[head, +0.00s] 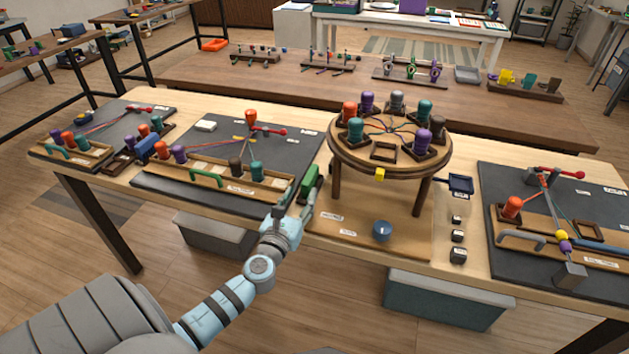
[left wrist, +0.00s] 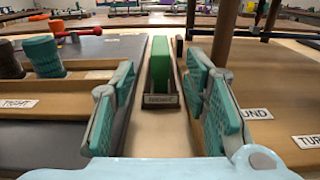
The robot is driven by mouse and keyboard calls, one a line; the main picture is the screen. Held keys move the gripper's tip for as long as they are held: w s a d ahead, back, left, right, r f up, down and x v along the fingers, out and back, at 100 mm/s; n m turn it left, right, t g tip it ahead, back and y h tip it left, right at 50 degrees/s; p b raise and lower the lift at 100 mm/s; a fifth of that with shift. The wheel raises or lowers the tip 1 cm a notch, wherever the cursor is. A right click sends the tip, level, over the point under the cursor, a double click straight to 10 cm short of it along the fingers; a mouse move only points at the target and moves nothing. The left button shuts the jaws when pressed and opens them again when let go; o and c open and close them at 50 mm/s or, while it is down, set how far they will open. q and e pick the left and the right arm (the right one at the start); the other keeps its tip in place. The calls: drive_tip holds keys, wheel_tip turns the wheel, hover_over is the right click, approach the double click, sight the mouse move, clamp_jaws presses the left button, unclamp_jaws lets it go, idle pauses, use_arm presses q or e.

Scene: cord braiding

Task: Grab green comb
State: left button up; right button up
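The green comb (head: 311,182) appears to be the upright green piece near the table's front edge, between the dark mat and the round braiding stand. In the left wrist view the green comb (left wrist: 160,68) stands in a small dark holder (left wrist: 161,105) with a label too small to read surely. My left gripper (head: 293,208) is just in front of it. In the left wrist view my left gripper (left wrist: 162,78) is open, one finger on each side of the comb's line, with gaps on both sides. My right gripper is not in view.
The round braiding stand (head: 348,158) with coloured bobbins is right of the comb. A dark mat (head: 150,190) with a wooden rack and bobbins lies to the left. A blue knob (head: 382,230) sits on the stand's base. Another braiding setup (head: 545,225) is at far right.

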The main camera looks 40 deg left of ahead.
sight(315, 166)
use_arm(q)
drive_tip(key=b+x, duration=0.1)
drive_tip(key=x, duration=0.7)
drive_tip(key=shift+w+a, duration=0.15)
drive_tip(key=shift+w, duration=0.2)
drive_tip(key=shift+s+r, duration=0.1)
clamp_jaws()
